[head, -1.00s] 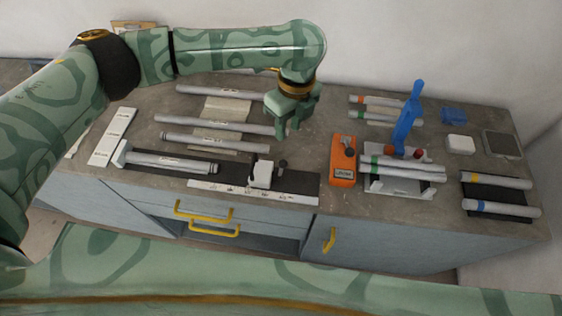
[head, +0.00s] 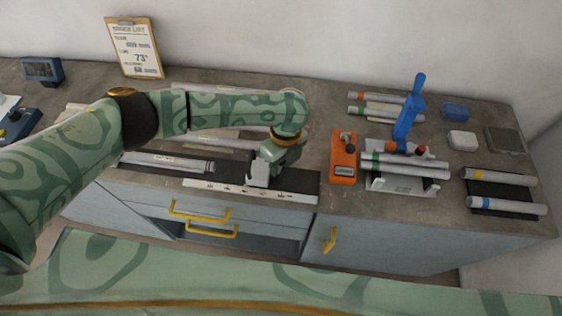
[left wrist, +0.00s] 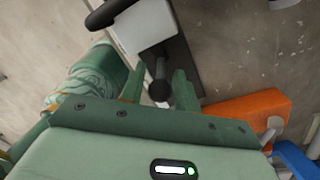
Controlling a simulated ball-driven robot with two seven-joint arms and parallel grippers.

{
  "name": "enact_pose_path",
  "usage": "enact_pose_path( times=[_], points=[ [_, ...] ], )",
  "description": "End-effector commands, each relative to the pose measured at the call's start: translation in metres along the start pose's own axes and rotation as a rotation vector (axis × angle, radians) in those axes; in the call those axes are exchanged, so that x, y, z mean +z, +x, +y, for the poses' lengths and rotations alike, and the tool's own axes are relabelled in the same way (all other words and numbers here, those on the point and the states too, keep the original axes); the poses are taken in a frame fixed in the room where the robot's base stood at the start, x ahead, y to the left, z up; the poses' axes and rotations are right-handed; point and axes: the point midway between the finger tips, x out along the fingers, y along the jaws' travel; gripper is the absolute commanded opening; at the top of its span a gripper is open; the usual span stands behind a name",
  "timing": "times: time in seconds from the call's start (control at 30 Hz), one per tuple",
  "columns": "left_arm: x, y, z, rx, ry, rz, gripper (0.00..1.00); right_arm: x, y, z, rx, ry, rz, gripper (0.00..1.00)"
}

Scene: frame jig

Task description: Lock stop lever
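The white stop block (head: 257,174) sits on the dark rail (head: 298,181) at the front of the bench, and it also shows at the top of the left wrist view (left wrist: 146,28). The stop lever, a dark rod with a round knob (left wrist: 159,90), stands beside the block in the left wrist view. My left gripper (left wrist: 158,88) is open, with one finger on each side of the lever and visible gaps between. In the head view my left gripper (head: 272,157) is over the block's right side and hides the lever. My right gripper is not in view.
A grey tube (head: 165,162) lies on the rail left of the block, and a white scale strip (head: 230,188) runs along the front. An orange box (head: 343,160) stands to the right. Beyond it are a blue-handled press (head: 408,120) and several colour-banded tubes.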

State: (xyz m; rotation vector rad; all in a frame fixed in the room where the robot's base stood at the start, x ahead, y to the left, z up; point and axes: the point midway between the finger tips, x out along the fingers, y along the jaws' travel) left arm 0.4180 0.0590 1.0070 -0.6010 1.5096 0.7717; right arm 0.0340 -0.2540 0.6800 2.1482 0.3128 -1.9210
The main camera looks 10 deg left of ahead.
Motion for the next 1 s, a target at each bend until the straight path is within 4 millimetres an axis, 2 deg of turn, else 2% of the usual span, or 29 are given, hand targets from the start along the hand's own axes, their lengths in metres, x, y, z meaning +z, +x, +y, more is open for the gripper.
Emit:
enact_pose_path(
  times=[0.1, 0.13, 0.23, 0.57, 1.0],
  points=[
    [0.000, 0.000, 0.000, 0.000, 0.000, 0.000, 0.32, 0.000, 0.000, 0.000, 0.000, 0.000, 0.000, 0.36],
    [0.000, 0.000, 0.000, 0.000, 0.000, 0.000, 0.29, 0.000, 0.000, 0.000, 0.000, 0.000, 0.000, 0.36],
    [0.000, -0.001, 0.000, 0.000, 0.000, 0.000, 0.01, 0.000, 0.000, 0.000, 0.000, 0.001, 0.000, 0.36],
    [-0.001, -0.003, 0.002, -0.021, 0.000, -0.019, 0.00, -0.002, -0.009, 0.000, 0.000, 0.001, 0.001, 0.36],
    [-0.014, -0.003, 0.017, -0.230, -0.020, -0.191, 0.00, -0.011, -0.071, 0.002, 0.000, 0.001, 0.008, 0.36]
  ],
)
